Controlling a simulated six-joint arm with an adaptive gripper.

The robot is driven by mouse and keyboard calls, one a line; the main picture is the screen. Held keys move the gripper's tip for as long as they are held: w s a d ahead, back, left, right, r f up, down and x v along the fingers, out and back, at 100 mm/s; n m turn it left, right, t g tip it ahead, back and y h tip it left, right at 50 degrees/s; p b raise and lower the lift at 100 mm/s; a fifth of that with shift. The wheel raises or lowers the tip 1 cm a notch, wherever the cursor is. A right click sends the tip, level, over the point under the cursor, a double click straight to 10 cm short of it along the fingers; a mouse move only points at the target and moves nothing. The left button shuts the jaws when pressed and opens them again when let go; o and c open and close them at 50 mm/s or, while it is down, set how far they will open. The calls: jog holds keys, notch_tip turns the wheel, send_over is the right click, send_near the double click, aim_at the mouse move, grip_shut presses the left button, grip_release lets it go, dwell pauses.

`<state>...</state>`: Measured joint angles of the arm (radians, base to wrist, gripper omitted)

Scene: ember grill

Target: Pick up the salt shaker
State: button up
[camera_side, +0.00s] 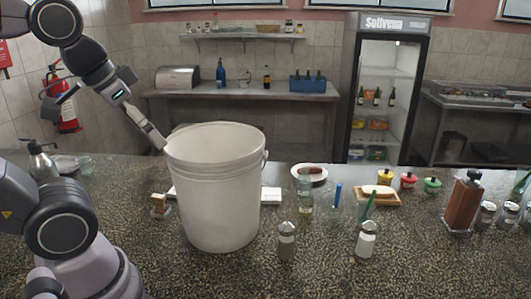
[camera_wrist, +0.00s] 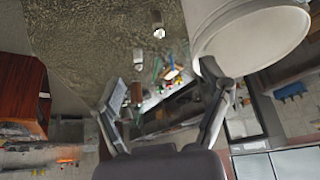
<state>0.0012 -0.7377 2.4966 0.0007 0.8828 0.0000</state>
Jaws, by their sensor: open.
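A glass shaker with white contents and a metal cap, which looks like the salt shaker (camera_side: 366,241), stands upright on the speckled counter, right of centre in the side view. A similar shaker with darker grey-brown contents (camera_side: 286,241) stands to its left. My gripper (camera_side: 158,143) is raised at the left rim of a large white bucket, well apart from both shakers. In the wrist view my gripper (camera_wrist: 168,98) has its fingers spread with nothing held between them.
The tall white bucket (camera_side: 215,190) stands between my gripper and the shakers; it also fills the upper right of the wrist view (camera_wrist: 250,35). A wooden grinder (camera_side: 463,203), several jars and a sponge board (camera_side: 378,199) stand right.

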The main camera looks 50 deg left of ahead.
jog(key=w+d+m+t, duration=0.1)
jog(key=w+d+t, duration=0.15)
jog(key=w, duration=1.45)
jog(key=m+t+h, duration=0.3)
jog(key=t+h, duration=0.3)
jog(key=t, duration=0.3)
send_over(363, 228)
jog(key=v, duration=0.5)
notch_tip(363, 228, down, 26)
notch_tip(363, 228, down, 8)
jog(key=shift+s+r, duration=0.2)
jog(key=shift+w+d+r, duration=0.1)
jog(key=shift+w+d, duration=0.05)
jog(key=shift+w, duration=0.35)
jog(key=x, duration=0.6)
jog(key=shift+w+d, duration=0.1)
jog(key=shift+w, duration=0.2)
jog(key=shift+c, duration=0.3)
